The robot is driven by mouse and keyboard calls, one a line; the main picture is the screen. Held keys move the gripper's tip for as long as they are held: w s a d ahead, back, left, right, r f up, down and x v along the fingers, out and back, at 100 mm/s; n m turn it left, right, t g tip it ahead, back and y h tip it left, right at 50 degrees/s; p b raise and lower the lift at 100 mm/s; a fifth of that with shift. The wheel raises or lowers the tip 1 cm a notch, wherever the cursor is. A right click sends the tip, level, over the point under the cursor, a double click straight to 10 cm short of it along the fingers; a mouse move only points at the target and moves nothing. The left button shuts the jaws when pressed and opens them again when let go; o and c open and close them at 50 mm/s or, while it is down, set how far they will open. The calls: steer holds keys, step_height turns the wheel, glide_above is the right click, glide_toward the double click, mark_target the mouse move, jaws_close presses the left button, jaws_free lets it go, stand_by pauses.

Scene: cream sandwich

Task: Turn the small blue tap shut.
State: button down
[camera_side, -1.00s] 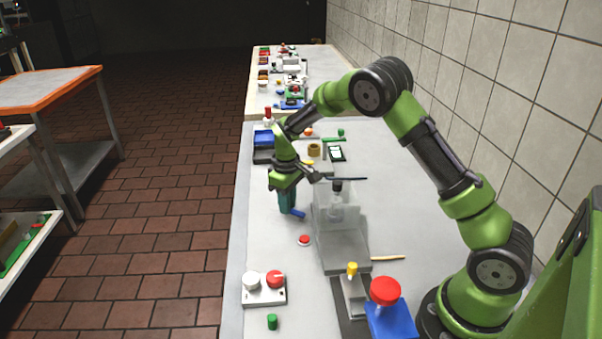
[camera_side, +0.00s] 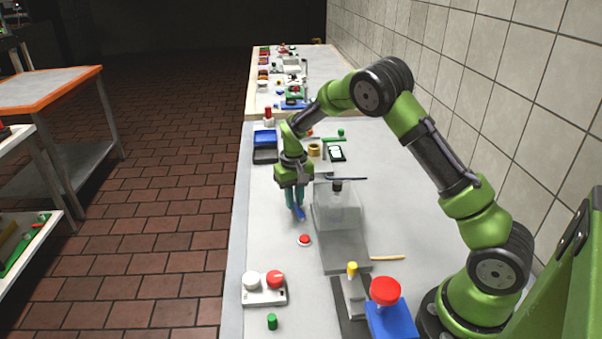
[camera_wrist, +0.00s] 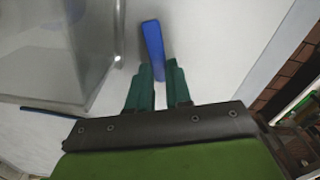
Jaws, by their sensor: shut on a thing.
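The small blue tap shows as a blue lever handle (camera_side: 299,212) on the grey table, left of the clear box. In the wrist view the blue handle (camera_wrist: 152,45) runs up and away from between my fingertips. My gripper (camera_side: 294,205) points down over it, and its teal fingers (camera_wrist: 158,84) are closed around the near end of the handle. The tap's body under the handle is hidden by the handle and my fingers.
A clear box (camera_side: 336,208) on a grey base stands close to the right of my gripper. A red button (camera_side: 304,240) lies just in front. A white block with white and red knobs (camera_side: 265,297) sits nearer. The table's left edge is close.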

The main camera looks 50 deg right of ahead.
steer(key=shift+s+d+m, duration=0.2)
steer(key=shift+d+m, duration=0.1)
steer(key=shift+m, duration=0.7)
steer(key=shift+s+d+m, duration=0.2)
steer(key=shift+d+m, duration=0.1)
steer(key=shift+m, duration=0.7)
steer(key=c, duration=1)
jaws_free()
steer(key=shift+c, duration=0.2)
